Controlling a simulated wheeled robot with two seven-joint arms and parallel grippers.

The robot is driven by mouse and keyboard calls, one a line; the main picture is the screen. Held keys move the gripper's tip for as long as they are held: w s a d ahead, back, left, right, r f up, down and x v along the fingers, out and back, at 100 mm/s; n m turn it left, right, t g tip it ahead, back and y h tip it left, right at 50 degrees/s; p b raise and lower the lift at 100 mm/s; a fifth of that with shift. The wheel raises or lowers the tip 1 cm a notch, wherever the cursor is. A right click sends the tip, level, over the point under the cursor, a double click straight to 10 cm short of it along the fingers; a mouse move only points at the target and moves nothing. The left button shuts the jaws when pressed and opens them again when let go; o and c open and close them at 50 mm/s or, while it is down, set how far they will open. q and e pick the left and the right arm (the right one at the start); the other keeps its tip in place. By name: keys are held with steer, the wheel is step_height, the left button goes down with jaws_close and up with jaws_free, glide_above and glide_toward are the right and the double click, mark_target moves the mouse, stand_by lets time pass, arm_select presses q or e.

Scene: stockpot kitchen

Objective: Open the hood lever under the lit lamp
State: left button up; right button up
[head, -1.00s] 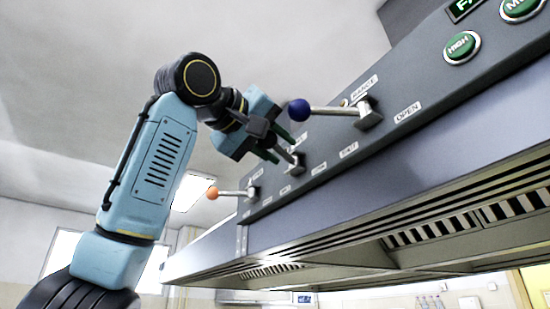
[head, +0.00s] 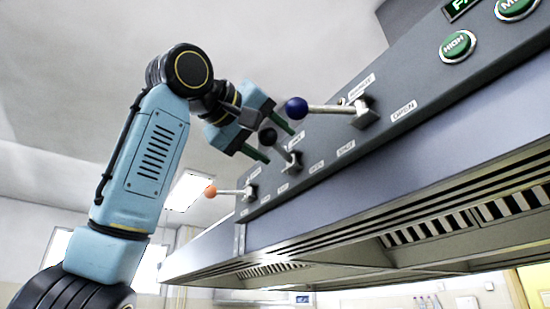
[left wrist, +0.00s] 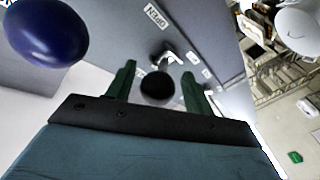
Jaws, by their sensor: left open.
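Three levers stick out of the hood panel: one with a blue knob (head: 297,108), one with a black knob (head: 267,136), one with an orange knob (head: 210,191). My left gripper (head: 275,143) is open at the middle lever. Its green fingers lie on either side of the black knob, without a clear grip on it. In the left wrist view the black knob (left wrist: 157,87) shows between the fingertips, and the blue knob (left wrist: 46,32) is at upper left. My right gripper is out of view.
The sloping hood panel (head: 430,110) carries labels such as OPEN (head: 404,110) and green buttons (head: 457,46) at upper right. The blue lever's knob is close to my left gripper's right side. The hood's vented underside (head: 400,240) lies below. Free room is left of the panel.

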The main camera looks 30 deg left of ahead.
arm_select(q)
steer(key=s+a+b, duration=0.1)
steer(key=s+b, duration=0.2)
steer(key=s, duration=0.9)
steer(key=shift+a, duration=0.25)
steer(key=shift+s, duration=0.1)
